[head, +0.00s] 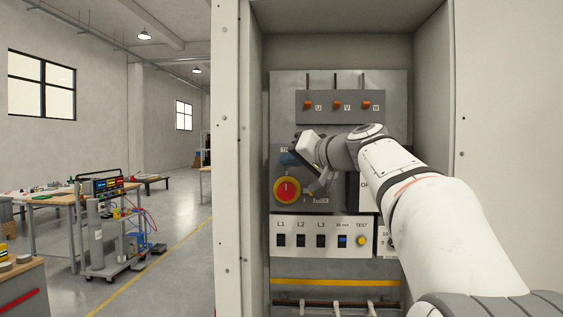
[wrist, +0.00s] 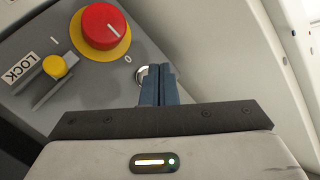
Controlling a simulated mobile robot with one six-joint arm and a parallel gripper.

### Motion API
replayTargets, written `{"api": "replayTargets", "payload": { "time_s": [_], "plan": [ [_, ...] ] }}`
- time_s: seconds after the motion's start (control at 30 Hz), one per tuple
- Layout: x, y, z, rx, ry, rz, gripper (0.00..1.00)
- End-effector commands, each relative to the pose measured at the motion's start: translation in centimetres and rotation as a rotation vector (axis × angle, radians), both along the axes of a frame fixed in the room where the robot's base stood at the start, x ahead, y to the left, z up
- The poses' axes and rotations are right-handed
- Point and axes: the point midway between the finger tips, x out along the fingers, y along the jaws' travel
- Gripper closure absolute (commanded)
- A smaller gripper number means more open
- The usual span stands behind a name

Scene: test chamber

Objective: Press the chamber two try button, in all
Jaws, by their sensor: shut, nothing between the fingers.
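In the head view a round yellow button (head: 361,240) sits under the label TEST, at the right of a white strip in the open cabinet. My gripper (head: 289,159) is higher and to the left of it, in front of the grey switch panel (head: 330,189), just above the red knob (head: 287,190) on its yellow disc. In the wrist view the blue fingers (wrist: 158,85) are together and empty. Their tips are by a small round metal part (wrist: 142,73), which they partly cover. A label starting with TR is partly hidden behind my gripper.
The red knob (wrist: 104,26) and the yellow-knobbed LOCK slider (wrist: 55,67) are close to the fingers. The cabinet's side walls (head: 434,90) stand close on both sides. My arm hides part of the right-hand panels. Left of the cabinet are a workbench and a cart (head: 105,240).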

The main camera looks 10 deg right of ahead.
Motion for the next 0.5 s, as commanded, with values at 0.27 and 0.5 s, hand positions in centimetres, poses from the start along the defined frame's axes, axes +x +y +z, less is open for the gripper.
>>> {"api": "replayTargets", "payload": {
  "time_s": [0.27, 0.5],
  "plan": [
    [0.25, -0.09, -0.02, 0.000, 0.000, 0.000, 1.00],
    [0.54, -0.18, -0.04, -0.001, 0.001, 0.000, 1.00]
  ]
}}
